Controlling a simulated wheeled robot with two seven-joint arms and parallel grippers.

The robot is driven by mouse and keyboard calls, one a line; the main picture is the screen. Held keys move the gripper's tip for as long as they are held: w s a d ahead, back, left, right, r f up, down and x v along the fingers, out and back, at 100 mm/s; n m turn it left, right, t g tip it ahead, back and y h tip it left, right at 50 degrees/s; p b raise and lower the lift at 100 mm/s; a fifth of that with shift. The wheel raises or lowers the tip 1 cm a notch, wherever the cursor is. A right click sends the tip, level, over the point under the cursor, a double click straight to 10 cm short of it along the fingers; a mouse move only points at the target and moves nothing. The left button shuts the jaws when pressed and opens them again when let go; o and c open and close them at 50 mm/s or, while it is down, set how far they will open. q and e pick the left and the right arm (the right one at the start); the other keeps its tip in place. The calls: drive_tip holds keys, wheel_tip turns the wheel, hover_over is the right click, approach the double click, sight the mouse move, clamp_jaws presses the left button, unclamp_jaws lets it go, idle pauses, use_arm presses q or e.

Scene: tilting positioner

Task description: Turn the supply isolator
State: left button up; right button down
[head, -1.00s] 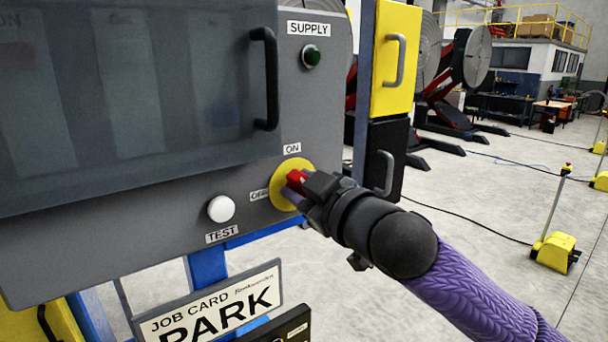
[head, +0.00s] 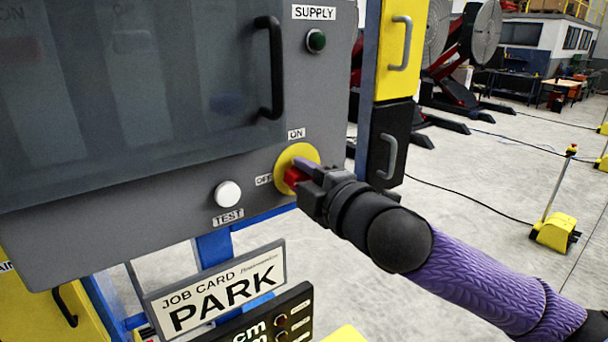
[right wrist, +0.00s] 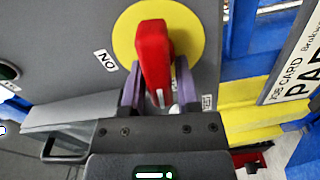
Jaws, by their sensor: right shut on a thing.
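The supply isolator is a red handle (head: 292,177) on a round yellow plate (head: 284,160), on the grey cabinet front. The ON label is above the plate and the OFF label at its left. My right gripper (head: 303,174) is shut on the red handle. In the right wrist view, the red handle (right wrist: 153,55) stands between the two purple fingers of the right gripper (right wrist: 159,88). There its long side lies across the direction of the ON label (right wrist: 105,61); the gripper body hides the OFF label. My left gripper is not in view.
A white TEST button (head: 228,194) is just left of and below the isolator. A dark green SUPPLY lamp (head: 316,41) and a black door handle (head: 270,68) are above. A job card reading PARK (head: 222,292) hangs below.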

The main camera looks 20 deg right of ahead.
drive_tip(key=shift+f+n, duration=0.15)
drive_tip(key=shift+n, duration=0.65)
drive_tip(key=shift+c, duration=2.4)
unclamp_jaws()
drive_tip(key=b+v, duration=1)
drive_tip(key=b, duration=0.1)
